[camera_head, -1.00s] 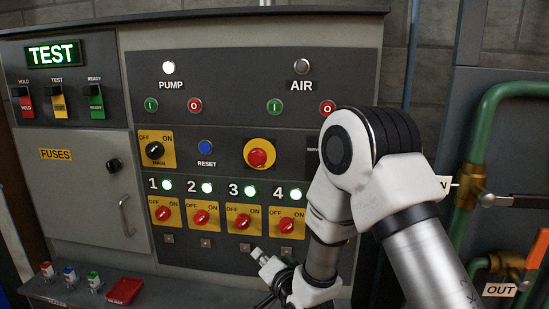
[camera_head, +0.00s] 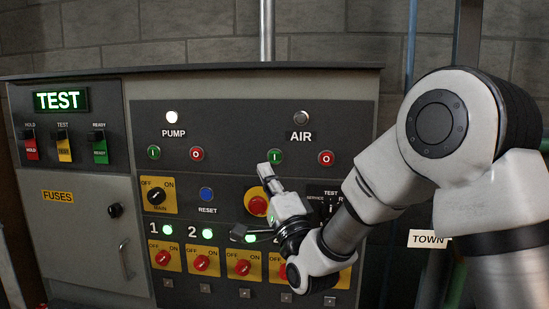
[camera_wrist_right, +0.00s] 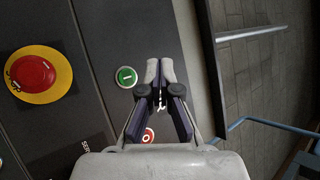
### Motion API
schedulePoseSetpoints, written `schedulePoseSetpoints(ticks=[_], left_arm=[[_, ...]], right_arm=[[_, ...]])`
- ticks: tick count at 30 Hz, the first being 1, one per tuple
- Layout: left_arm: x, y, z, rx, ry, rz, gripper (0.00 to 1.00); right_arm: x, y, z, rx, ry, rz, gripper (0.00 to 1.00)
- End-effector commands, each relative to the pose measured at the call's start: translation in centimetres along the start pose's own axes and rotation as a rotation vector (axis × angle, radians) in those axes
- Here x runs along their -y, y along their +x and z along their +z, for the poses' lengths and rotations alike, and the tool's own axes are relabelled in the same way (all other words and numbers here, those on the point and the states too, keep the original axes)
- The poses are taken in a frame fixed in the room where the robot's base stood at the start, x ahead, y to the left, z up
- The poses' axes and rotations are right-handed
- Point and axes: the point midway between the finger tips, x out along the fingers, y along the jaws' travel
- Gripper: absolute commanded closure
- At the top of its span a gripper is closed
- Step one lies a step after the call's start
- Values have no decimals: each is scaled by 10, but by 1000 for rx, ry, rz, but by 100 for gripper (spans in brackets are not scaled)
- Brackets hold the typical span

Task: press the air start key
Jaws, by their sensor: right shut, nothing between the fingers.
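The air start key is the green button marked I (camera_head: 275,157) under the AIR label. It also shows in the wrist view (camera_wrist_right: 127,77), left of my fingertips. My right gripper (camera_head: 268,167) is shut and empty, its tips just below and left of the green button in the head view. In the wrist view the gripper (camera_wrist_right: 160,68) points up the picture, its tips together. Whether it touches the panel cannot be told. The AIR lamp (camera_head: 301,118) is dark. My left gripper is in no view.
The red AIR button (camera_head: 326,158) sits right of the green one. The PUMP lamp (camera_head: 171,117) is lit white, above its green (camera_head: 153,152) and red (camera_head: 197,153) buttons. A red mushroom button on yellow (camera_head: 257,205) is partly behind my gripper. Red rotary switches (camera_head: 163,257) line the panel below.

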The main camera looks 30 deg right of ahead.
Motion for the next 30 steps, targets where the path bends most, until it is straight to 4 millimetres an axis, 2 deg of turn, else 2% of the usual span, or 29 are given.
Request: schedulePoseSetpoints(ticks=[5,16,21,30], left_arm=[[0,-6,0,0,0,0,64],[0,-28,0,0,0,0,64],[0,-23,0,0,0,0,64],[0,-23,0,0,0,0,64]], right_arm=[[-4,8,-5,-1,1,1,100],[-30,44,-33,-2,-1,2,100],[-42,56,-41,-1,-1,1,100],[-45,61,-45,0,-2,1,100]])
